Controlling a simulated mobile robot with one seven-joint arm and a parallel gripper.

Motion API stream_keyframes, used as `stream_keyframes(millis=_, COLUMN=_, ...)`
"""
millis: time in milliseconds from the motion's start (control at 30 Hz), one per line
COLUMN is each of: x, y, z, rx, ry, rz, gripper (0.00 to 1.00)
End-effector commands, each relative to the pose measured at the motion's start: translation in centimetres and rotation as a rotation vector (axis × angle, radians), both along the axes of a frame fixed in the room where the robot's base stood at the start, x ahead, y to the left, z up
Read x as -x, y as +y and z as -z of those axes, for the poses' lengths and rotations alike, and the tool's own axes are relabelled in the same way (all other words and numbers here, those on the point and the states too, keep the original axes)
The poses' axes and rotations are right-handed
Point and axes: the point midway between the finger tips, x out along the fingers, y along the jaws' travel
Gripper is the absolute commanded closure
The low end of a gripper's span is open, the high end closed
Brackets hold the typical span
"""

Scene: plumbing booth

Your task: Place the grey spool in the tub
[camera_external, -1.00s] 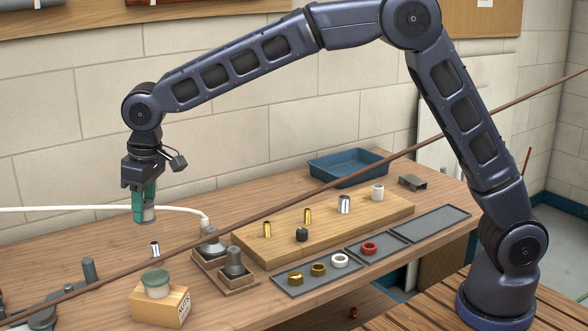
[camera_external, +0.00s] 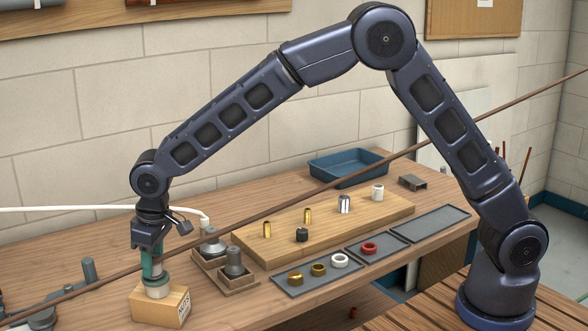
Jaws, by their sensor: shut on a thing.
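My gripper (camera_external: 153,265), with teal fingers, is at the front left, pointing straight down. It is shut on a small grey piece, apparently the grey spool (camera_external: 157,270), which is mostly hidden by the fingers. I cannot tell whether the held piece touches the pot. A blue tub (camera_external: 349,165), open and apparently empty, stands at the back of the bench, far to the right of my gripper.
A brown rod (camera_external: 330,185) crosses the view diagonally. Valve-like grey parts stand in a wooden holder (camera_external: 238,285) right of my gripper. A wooden board (camera_external: 270,253) carries several small fittings. Grey trays (camera_external: 430,224) lie along the front, some holding rings. A white hose (camera_external: 100,209) runs behind my gripper.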

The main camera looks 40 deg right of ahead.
Motion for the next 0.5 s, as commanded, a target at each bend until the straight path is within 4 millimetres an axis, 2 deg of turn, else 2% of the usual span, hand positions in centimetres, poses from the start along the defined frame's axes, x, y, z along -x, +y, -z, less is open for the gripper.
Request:
stream_keyframes(millis=367, x=0.0, y=0.02, z=0.37, rx=0.0, ry=0.0, rz=0.0, gripper=0.83)
stream_keyframes(millis=400, x=0.01, y=0.03, z=0.38, rx=-0.001, ry=-0.001, rz=0.0, gripper=0.58)
stream_keyframes(millis=500, x=0.0, y=0.04, z=0.35, rx=-0.001, ry=-0.001, rz=0.0, gripper=0.4)
